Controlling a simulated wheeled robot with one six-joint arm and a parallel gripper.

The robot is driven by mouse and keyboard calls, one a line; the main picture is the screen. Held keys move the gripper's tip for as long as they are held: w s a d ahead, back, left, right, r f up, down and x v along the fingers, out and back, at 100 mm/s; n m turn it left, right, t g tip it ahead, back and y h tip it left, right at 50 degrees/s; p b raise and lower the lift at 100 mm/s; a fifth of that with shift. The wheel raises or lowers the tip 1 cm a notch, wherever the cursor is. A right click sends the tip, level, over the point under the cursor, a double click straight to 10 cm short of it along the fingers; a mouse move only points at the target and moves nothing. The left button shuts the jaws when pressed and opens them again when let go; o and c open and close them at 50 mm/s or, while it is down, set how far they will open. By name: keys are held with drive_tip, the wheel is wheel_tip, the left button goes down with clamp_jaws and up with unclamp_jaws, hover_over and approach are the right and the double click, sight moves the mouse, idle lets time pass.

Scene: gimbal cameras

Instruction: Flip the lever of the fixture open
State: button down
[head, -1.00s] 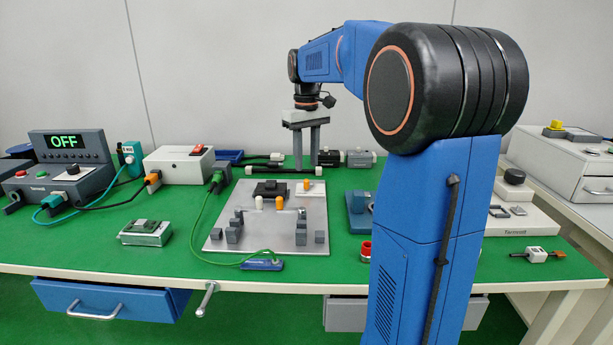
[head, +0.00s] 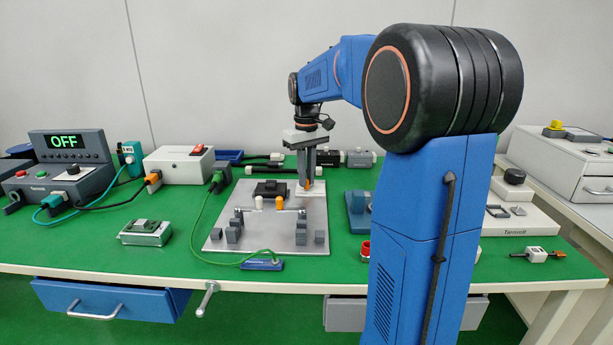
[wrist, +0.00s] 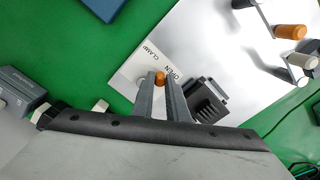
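The fixture is a grey metal plate (head: 265,240) on the green bench; it also shows in the wrist view (wrist: 215,40). A white label (wrist: 135,75) reading CLAMP and OPEN sits at its back right corner. An orange lever knob (wrist: 160,78) stands over this label. My gripper (head: 307,184) has come down on the knob from above. In the wrist view its two fingers (wrist: 160,84) lie on either side of the knob, apparently against it. The fingers hide the lever arm and its pivot, so its exact angle is unclear.
A dark ribbed block (wrist: 208,100) sits close beside my fingers on the plate. White and orange posts (head: 279,203) and several grey blocks (head: 301,236) stand nearer the front. A blue device (head: 358,212) stands right of the plate. Black cylinders (head: 358,159) lie behind.

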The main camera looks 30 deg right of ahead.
drive_tip(key=shift+w+a+m, duration=0.15)
drive_tip(key=shift+w+m, duration=0.15)
drive_tip(key=shift+m, duration=0.8)
drive_tip(key=c, duration=1.7)
unclamp_jaws()
drive_tip(key=shift+c, duration=0.2)
wheel_tip(320, 180, up, 18)
drive_tip(key=shift+f, duration=0.25)
drive_tip(key=shift+s, duration=0.15)
